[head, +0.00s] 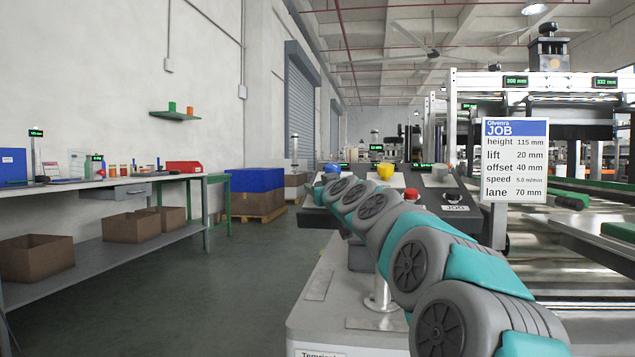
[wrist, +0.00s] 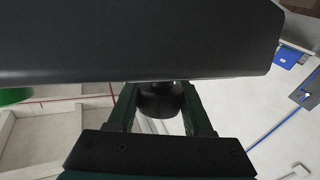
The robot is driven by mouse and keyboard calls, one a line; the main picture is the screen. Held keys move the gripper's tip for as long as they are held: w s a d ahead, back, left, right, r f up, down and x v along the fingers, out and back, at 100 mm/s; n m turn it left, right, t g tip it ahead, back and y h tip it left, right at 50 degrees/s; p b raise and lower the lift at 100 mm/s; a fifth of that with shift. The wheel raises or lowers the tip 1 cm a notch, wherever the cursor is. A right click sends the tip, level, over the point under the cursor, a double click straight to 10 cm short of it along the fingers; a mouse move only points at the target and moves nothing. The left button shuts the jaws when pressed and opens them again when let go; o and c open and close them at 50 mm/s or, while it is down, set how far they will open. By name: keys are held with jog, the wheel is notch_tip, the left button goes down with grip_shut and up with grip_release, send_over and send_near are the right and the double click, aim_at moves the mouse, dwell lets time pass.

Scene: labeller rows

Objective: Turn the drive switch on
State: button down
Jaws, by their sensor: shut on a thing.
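In the wrist view my gripper (wrist: 160,92) has its two dark green fingers on either side of a dark round knob (wrist: 160,103), and it is shut on it. The knob sits against the edge of a broad dark panel (wrist: 140,40) that fills the upper part of that view. I see no label on the knob, so I cannot tell from the pictures whether it is the drive switch, nor its position. In the head view my teal and grey arm reaches forward to the control console (head: 436,181); my gripper cannot be made out there.
The console area shows a blue dome (head: 331,169), a yellow dome (head: 385,171), a red button (head: 411,194) and a JOG label (head: 455,208). A job card (head: 515,160) hangs at right before the conveyors. A workbench (head: 110,184) stands left; the floor between is clear.

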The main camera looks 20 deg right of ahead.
jog(key=h+p, duration=0.1)
jog(key=m+h+p, duration=0.1)
jog(key=p, duration=0.1)
jog(key=shift+d+r+m, duration=0.1)
jog(key=shift+r+m, duration=0.2)
jog(key=shift+r, duration=0.1)
jog(key=m+h+p, duration=0.1)
jog(key=p, duration=0.1)
jog(key=m+h+p, duration=0.1)
jog(key=p, duration=0.2)
jog(key=shift+s+d+r+g+h, duration=0.1)
jog(key=shift+d+g+h, duration=0.05)
jog(key=shift+g+h, duration=0.2)
jog(key=m+g+h+p, duration=0.1)
jog(key=h+p, duration=0.1)
jog(key=p, duration=0.3)
jog(key=shift+d+m, duration=0.15)
jog(key=shift+m, duration=0.25)
jog(key=p, duration=0.1)
jog(key=m+h+p, duration=0.1)
jog(key=shift+s+d+f+g+p, duration=0.1)
jog(key=shift+f+g+p, duration=0.15)
jog(key=shift+g+p, duration=0.1)
jog(key=shift+f+m+h+p, duration=0.15)
jog(key=shift+m+h+p, duration=0.2)
jog(key=shift+m, duration=0.05)
jog(key=shift+c, duration=1.5)
grip_release()
jog(key=shift+d, duration=0.1)
